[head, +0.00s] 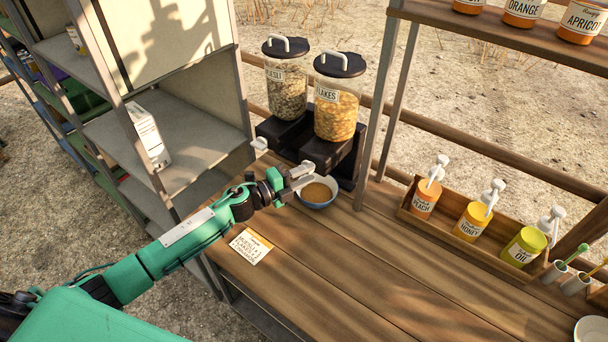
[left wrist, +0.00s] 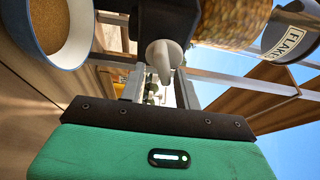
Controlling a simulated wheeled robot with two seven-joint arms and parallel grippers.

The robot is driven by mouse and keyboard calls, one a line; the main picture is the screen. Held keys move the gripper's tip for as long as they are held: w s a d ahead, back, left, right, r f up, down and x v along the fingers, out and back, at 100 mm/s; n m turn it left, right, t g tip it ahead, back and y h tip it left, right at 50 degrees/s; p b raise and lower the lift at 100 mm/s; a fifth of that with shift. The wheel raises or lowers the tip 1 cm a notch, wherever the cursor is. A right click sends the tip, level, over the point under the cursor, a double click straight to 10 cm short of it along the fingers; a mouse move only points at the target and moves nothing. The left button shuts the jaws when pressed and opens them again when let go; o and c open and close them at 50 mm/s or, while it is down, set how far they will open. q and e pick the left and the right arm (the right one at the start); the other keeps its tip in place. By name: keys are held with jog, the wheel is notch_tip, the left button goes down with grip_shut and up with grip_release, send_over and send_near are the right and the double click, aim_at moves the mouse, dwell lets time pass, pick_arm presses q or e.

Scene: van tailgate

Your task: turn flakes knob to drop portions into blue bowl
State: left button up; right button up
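The flakes dispenser (head: 336,112) is a clear jar of golden flakes with a black lid, on a dark stand. Its jar and label (left wrist: 292,42) also show in the left wrist view. Its pale knob (left wrist: 165,56) shows there in front of my left gripper, its narrow tip between the fingers with gaps on both sides. In the head view my left gripper (head: 301,176) is at the dispenser's front, open, and covers this knob. The blue bowl (head: 318,204) stands below the dispenser, beside the gripper, with brown contents; it also shows in the left wrist view (left wrist: 88,48). My right gripper is out of view.
The muesli dispenser (head: 287,95) stands left of the flakes, with its own pale knob (head: 259,144). A card (head: 250,247) lies on the wooden counter (head: 350,265). Pump bottles (head: 472,222) stand in a tray at right. The counter's middle is clear.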

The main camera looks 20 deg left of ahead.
pick_arm(q)
jog(key=b+v, duration=0.5)
jog(key=v, duration=0.8)
jog(key=shift+s+a, duration=0.25)
jog(key=shift+a, duration=0.05)
